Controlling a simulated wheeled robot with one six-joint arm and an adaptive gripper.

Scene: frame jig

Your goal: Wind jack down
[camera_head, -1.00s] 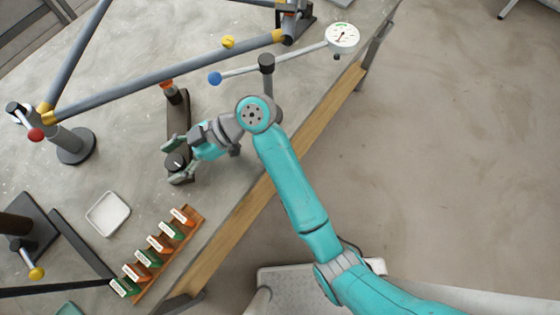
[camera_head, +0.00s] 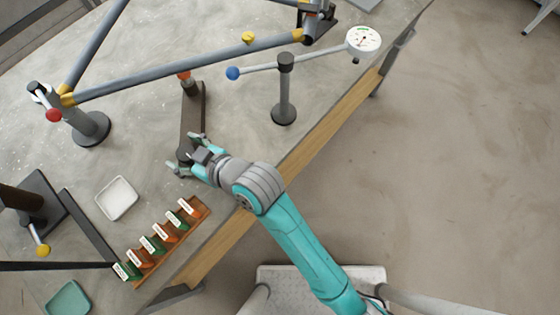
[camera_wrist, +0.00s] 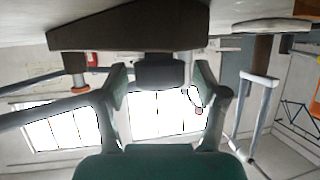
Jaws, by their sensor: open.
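The jack is a dark bar (camera_head: 193,112) lying on the grey table, with a short orange-topped post (camera_head: 184,75) at its far end, just under the long frame tube (camera_head: 175,75). Its dark round knob (camera_head: 186,152) is at the near end. My gripper (camera_head: 185,154) is open at that near end, a finger on either side of the knob. In the wrist view, which looks upside down, the knob (camera_wrist: 160,70) sits between the open fingertips (camera_wrist: 162,82), with the dark bar (camera_wrist: 130,28) above it. Gaps show beside the knob; contact cannot be told.
A dial gauge (camera_head: 364,40) on a post (camera_head: 284,100) stands right of the jack. A rack of labelled pieces (camera_head: 165,238), a white tray (camera_head: 117,198) and a clamp stand (camera_head: 90,128) are to the left. The table's wooden edge (camera_head: 330,130) runs below my arm.

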